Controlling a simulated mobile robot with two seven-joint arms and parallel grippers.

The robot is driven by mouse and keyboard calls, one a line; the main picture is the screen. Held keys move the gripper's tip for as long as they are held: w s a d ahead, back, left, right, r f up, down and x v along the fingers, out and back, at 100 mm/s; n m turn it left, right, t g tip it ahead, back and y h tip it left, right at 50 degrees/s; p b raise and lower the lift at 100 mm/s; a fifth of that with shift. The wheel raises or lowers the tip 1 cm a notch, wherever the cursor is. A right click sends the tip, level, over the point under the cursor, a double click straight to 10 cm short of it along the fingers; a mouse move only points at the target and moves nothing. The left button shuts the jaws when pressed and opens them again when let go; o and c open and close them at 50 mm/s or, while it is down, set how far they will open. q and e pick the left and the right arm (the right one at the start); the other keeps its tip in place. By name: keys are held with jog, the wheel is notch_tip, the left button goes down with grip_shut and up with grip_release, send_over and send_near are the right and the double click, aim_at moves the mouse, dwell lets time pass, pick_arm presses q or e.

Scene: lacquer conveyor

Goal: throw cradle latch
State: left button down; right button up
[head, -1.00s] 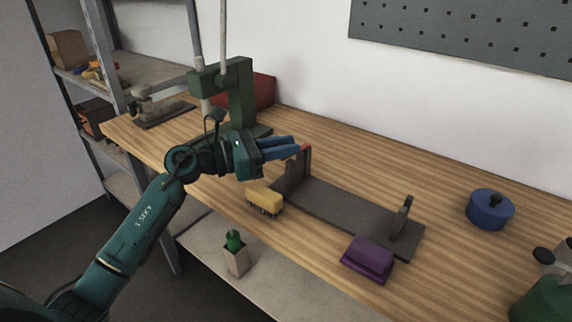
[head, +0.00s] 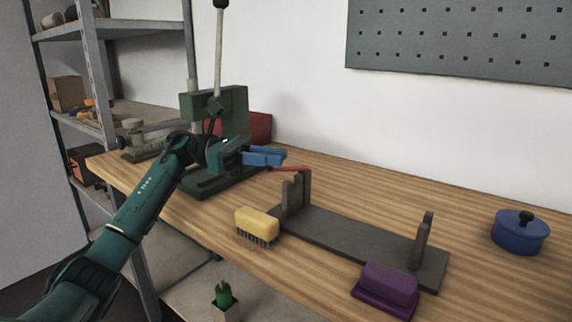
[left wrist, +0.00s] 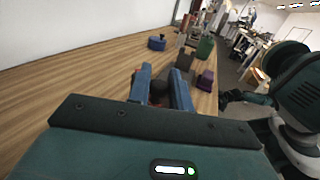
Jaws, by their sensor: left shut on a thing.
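The grey cradle (head: 340,236) lies on the bench with an upright at each end. A red latch lever (head: 290,169) runs left from the top of its left upright (head: 296,192). My left gripper (head: 284,157) is beside that upright, with its blue fingers shut on the latch near the lever's free end. In the left wrist view, a dark rounded knob (left wrist: 158,92) sits between the fingertips; the fingers hide part of it.
A yellow brush (head: 257,225) lies left of the cradle and a purple block (head: 387,287) in front of its right end. A blue pot (head: 520,232) stands at the right. A green press (head: 222,130) stands behind my left arm. The bench behind the cradle is clear.

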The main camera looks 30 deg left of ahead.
dwell(0.4)
pick_arm(q)
jog(key=c, duration=1.3)
grip_release()
jog(key=v, duration=1.3)
jog(key=shift+w+a, duration=0.15)
